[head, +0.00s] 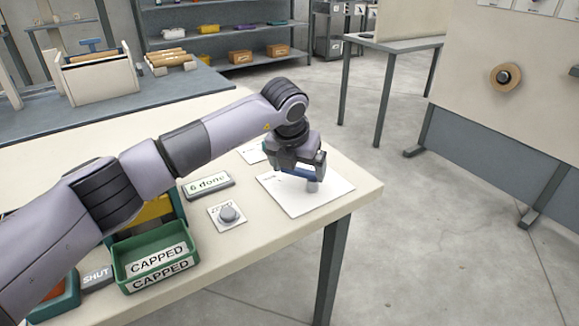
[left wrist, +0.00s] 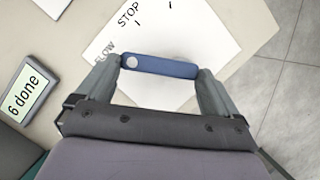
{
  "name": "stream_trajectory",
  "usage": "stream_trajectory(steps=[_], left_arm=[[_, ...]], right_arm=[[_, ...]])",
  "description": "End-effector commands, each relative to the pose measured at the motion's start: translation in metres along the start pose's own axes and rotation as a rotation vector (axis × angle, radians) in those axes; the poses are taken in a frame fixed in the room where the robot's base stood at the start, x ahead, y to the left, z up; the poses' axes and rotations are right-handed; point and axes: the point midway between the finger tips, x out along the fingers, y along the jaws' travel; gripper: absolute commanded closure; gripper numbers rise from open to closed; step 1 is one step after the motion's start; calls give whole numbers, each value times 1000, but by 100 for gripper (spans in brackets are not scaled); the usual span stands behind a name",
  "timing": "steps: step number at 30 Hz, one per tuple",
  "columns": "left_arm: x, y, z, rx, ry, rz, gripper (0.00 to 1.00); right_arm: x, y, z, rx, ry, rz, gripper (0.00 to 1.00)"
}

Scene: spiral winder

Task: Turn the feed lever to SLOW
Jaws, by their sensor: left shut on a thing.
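The feed lever is a blue bar with a pale dot near one end; it shows in the left wrist view (left wrist: 165,67) over a white dial plate (left wrist: 228,30). The plate also shows in the head view (head: 300,205), near the table's right end. STOP is printed on it, with tick marks beside it. Another label near the lever's dotted end is partly covered and hard to read. My left gripper (head: 307,181) is shut on the lever, with a finger at each end of the bar in the left wrist view (left wrist: 158,78). My right gripper is not in view.
A "6 done" display (head: 208,184), a grey round button on a plate (head: 228,214) and a green CAPPED tray (head: 124,259) stand left of the dial plate. The table's front edge (head: 281,238) is close. Open floor lies to the right.

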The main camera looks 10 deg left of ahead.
Motion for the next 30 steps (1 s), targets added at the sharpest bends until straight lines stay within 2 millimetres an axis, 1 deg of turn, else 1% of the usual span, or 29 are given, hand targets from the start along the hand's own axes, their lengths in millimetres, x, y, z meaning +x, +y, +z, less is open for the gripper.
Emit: stream_trajectory(steps=[9, 10, 11, 17, 20, 30], left_arm=[[0, 1, 0, -16, 2, 3, 60], [0, 1, 0, -16, 2, 3, 2], [0, 1, 0, -15, 2, 3, 0], [-1, 1, 0, -12, 1, 2, 0], [-6, 1, 1, -10, 0, 1, 0], [-58, 1, 1, -12, -2, 2, 0]], right_arm=[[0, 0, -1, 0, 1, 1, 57], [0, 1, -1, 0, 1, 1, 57], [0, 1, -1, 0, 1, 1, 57], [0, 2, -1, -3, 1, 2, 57], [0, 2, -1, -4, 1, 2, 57], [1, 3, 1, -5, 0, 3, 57]])
